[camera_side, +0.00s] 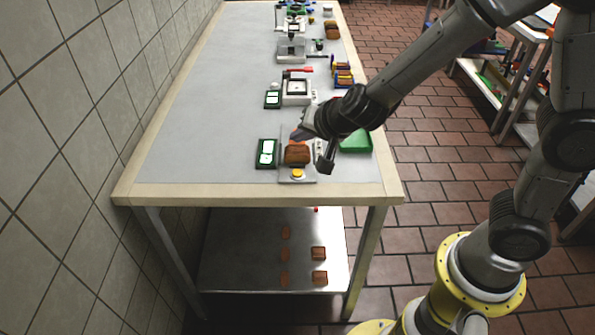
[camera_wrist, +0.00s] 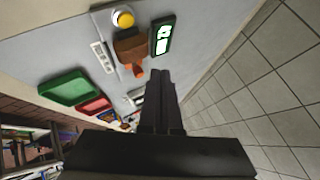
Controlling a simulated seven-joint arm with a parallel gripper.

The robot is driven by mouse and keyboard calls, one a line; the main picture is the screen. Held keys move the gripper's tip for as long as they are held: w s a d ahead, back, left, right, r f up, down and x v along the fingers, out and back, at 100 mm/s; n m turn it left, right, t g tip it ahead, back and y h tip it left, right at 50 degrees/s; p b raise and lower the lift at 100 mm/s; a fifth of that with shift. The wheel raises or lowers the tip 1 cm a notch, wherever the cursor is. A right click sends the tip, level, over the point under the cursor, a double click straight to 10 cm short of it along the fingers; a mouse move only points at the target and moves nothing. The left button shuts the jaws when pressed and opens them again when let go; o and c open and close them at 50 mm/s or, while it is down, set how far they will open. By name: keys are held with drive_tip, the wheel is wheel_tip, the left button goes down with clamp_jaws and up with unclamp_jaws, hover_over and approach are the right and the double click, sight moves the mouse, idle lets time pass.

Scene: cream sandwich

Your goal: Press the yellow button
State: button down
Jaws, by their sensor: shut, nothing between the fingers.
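The yellow button (camera_side: 297,173) sits on the near end of a grey plate on the table, close to the table's near edge. It also shows at the top of the wrist view (camera_wrist: 123,19) as a yellow dome on a pale round base. My gripper (camera_wrist: 161,75) is shut and empty, its dark fingers side by side. In the side view, it is above the table beyond the button, apart from it. A brown bread-like block (camera_side: 297,153) lies on the plate just beyond the button; it shows in the wrist view too (camera_wrist: 131,45).
A green-framed display (camera_side: 267,152) lies left of the plate. A green tray (camera_side: 357,141) is to the right. A scale-like device (camera_side: 296,88) and other equipment stand farther back. The tabletop left of the display is clear, with a tiled wall beyond.

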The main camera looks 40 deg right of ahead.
sight(300, 176)
drive_tip(key=shift+f, duration=3.8)
drive_tip(key=shift+f, duration=0.4)
drive_tip(key=shift+f, duration=0.45)
drive_tip(key=shift+r, duration=0.85)
drive_tip(key=shift+r, duration=2.5)
